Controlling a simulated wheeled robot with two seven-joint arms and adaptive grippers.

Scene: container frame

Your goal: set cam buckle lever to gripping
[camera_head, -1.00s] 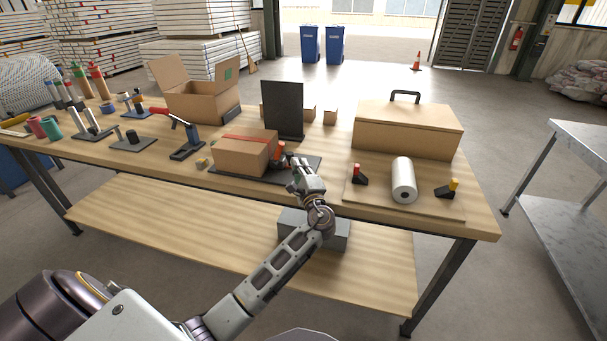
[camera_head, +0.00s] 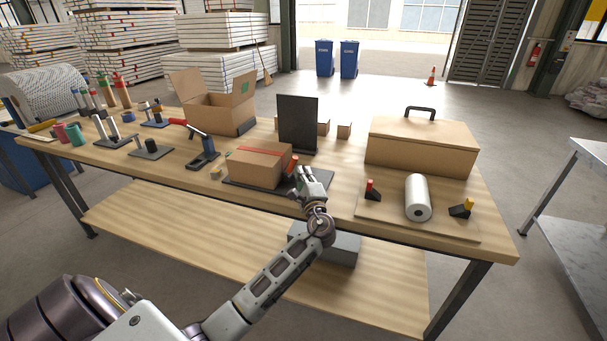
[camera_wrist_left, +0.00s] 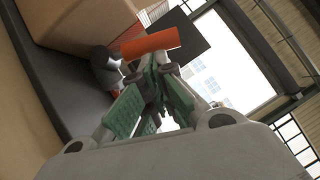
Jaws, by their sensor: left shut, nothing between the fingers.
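A brown cardboard box (camera_head: 255,168) with a red strap (camera_head: 262,147) over its top sits on a dark base plate (camera_head: 235,184). The orange cam buckle lever (camera_head: 293,162) is at the box's right side. In the left wrist view the orange lever (camera_wrist_left: 150,42) sticks out from a dark rounded buckle body (camera_wrist_left: 104,68) beside the box (camera_wrist_left: 85,22). My left gripper (camera_head: 302,172) is shut and empty, its green-padded fingers (camera_wrist_left: 160,66) close to the lever. I cannot tell whether the tips touch it. The fingers partly hide the buckle. My right gripper is not in view.
A black upright panel (camera_head: 298,122) stands behind the box. To the right, a board (camera_head: 390,214) holds a white roll (camera_head: 418,198) between red- and yellow-topped clamps. A large closed case (camera_head: 422,146) stands behind it. A red-handled tool (camera_head: 200,142) stands to the left.

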